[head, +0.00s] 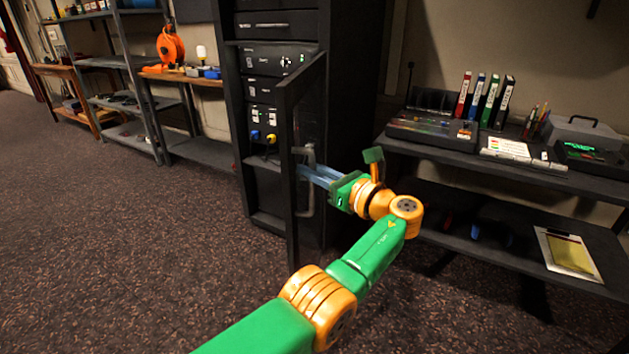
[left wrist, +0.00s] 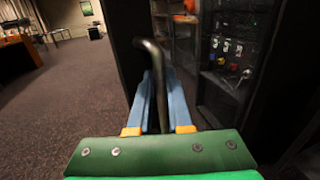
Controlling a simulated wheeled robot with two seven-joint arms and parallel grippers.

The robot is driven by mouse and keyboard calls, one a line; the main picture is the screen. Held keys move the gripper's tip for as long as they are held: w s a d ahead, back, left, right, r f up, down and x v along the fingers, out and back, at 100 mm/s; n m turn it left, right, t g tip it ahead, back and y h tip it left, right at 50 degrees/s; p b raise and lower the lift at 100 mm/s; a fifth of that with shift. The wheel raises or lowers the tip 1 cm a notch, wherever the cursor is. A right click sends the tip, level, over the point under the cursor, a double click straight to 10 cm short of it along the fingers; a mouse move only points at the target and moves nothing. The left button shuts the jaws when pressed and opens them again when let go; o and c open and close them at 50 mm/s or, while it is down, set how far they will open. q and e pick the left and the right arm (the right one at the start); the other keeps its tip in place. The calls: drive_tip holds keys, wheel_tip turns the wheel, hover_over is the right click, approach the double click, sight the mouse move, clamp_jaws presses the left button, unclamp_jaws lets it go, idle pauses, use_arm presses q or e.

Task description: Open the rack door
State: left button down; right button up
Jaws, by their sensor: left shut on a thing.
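The black rack (head: 275,25) stands upright in the middle of the head view with audio units in it. Its framed door (head: 291,165) stands ajar, swung out toward me, with a vertical metal handle (head: 309,190) on it. My left gripper (head: 306,171) is shut on the handle, its blue fingers around the bar. In the left wrist view the curved handle (left wrist: 153,65) rises between the blue fingers (left wrist: 161,95). The rack's inside shows to the right there. My right gripper is in neither view.
A desk (head: 445,148) with a mixer, several binders and a grey box stands right of the rack. A lower shelf (head: 490,250) holds a yellow pad. Metal shelving and a workbench (head: 205,150) stand left. The carpet (head: 130,240) before the rack is clear.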

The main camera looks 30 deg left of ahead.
use_arm(q)
drive_tip(key=shift+w+r, duration=0.1)
drive_tip(key=shift+r, duration=0.2)
drive_tip(key=c, duration=1.1)
unclamp_jaws()
drive_tip(key=shift+o, duration=1.3)
drive_tip(key=shift+w+f, duration=0.1)
drive_tip(key=shift+f, duration=0.15)
drive_tip(key=b+v, duration=0.3)
drive_tip(key=v, duration=0.4)
